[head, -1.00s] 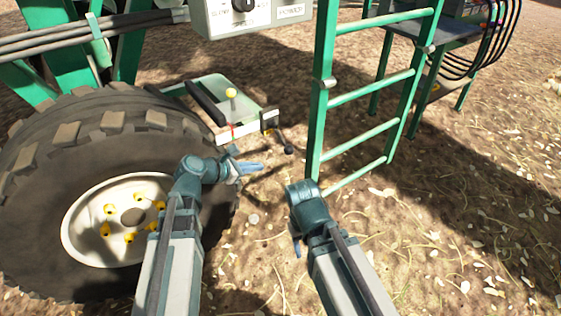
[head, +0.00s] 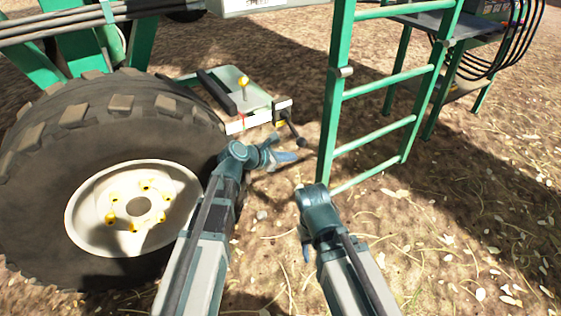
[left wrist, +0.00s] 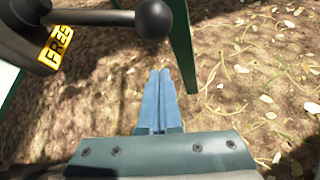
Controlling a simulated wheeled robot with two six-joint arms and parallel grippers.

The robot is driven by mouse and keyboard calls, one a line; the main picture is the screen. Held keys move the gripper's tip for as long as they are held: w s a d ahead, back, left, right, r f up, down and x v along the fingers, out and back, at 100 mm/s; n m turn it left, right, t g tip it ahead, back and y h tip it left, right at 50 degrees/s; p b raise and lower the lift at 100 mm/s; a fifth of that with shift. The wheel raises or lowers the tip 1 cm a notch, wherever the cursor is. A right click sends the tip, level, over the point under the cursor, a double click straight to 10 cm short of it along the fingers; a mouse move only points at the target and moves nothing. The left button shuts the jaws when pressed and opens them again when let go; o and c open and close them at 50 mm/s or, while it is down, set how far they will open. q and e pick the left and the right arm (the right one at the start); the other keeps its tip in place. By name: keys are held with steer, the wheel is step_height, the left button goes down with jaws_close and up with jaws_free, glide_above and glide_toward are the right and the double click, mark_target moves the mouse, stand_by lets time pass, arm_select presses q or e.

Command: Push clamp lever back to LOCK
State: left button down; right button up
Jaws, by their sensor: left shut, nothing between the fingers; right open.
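The clamp lever (head: 292,127) is a dark rod with a black ball end, at the front right corner of a green platform with a white edge. In the left wrist view the lever (left wrist: 95,18) runs sideways across the top left, and its ball (left wrist: 154,20) is top centre. A yellow FREE label (left wrist: 56,46) shows beside its pivot; no LOCK label is visible. My left gripper (head: 293,157) is shut and empty, just below the ball in the head view. In the wrist view its blue fingertips (left wrist: 160,72) are apart from the ball. My right gripper (head: 306,254) is open, low and empty; its fingers are partly hidden.
A large tyre (head: 105,115) stands left of my left arm. A green ladder (head: 331,120) rises just right of the lever. A yellow-knobbed stick (head: 243,82) stands on the platform. Bare, straw-strewn ground lies to the right.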

mark_target(293, 129)
arm_select(q)
steer(key=shift+s+d+r+p, duration=0.15)
steer(key=shift+d+r+p, duration=0.1)
steer(key=shift+r+p, duration=0.55)
steer(key=shift+s+d+r+p, duration=0.15)
steer(key=shift+r+p, duration=0.25)
steer(key=shift+r, duration=0.65)
arm_select(e)
steer(key=shift+r, duration=1.8)
arm_select(q)
steer(key=shift+s+d+r+p, duration=0.1)
steer(key=shift+d+r+p, duration=0.05)
steer(key=shift+r+p, duration=0.25)
arm_select(e)
steer(key=shift+r, duration=0.45)
